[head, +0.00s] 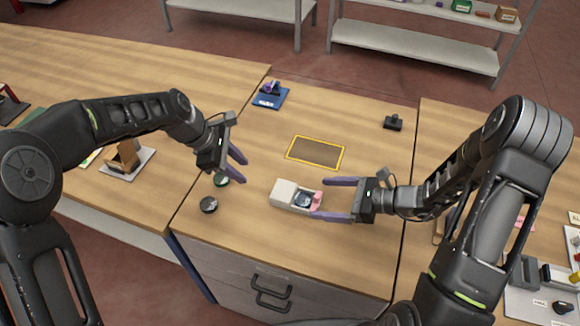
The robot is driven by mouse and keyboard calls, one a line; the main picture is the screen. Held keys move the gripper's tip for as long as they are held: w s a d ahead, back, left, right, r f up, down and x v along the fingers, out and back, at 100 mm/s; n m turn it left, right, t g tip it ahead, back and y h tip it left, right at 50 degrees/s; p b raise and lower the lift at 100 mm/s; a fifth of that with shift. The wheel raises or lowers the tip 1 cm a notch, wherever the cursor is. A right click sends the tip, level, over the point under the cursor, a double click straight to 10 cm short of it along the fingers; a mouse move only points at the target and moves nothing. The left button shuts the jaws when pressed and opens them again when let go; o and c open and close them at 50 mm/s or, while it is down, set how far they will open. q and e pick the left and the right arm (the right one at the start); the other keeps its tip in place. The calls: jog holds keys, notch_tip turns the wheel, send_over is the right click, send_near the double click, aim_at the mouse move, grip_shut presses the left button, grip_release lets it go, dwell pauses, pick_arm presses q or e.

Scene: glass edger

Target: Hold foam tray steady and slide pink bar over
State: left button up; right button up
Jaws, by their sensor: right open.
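The foam tray (283,194) is a small whitish block lying on the middle table, with a round dark and bluish item (303,200) in its right part. The pink bar (318,197) shows at the tray's right end, partly hidden by my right gripper's finger. My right gripper (318,199) is open, its purple fingers pointing left at the tray's right end. I cannot tell whether they touch the bar. My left gripper (243,168) has its purple fingers apart and empty, above the table to the upper left of the tray.
Two dark round pieces (209,204) (222,181) lie left of the tray. A yellow-edged brown rectangle (316,152) lies behind it. A blue stand (270,95) and a small black object (393,122) are further back. The table in front of the tray is clear.

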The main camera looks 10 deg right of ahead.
aim_at(296, 197)
pick_arm(q)
jog(key=s+d+r+g+y, duration=0.1)
jog(key=s+d, duration=0.1)
jog(key=d, duration=0.5)
jog(key=s+d+r+m+g, duration=0.1)
jog(key=s+d, duration=0.2)
jog(key=d, duration=0.4)
jog(key=shift+s+d+m+y, duration=0.3)
jog(key=shift+d+y, duration=0.05)
jog(key=shift+y, duration=0.05)
pick_arm(e)
jog(key=shift+x, duration=3.9)
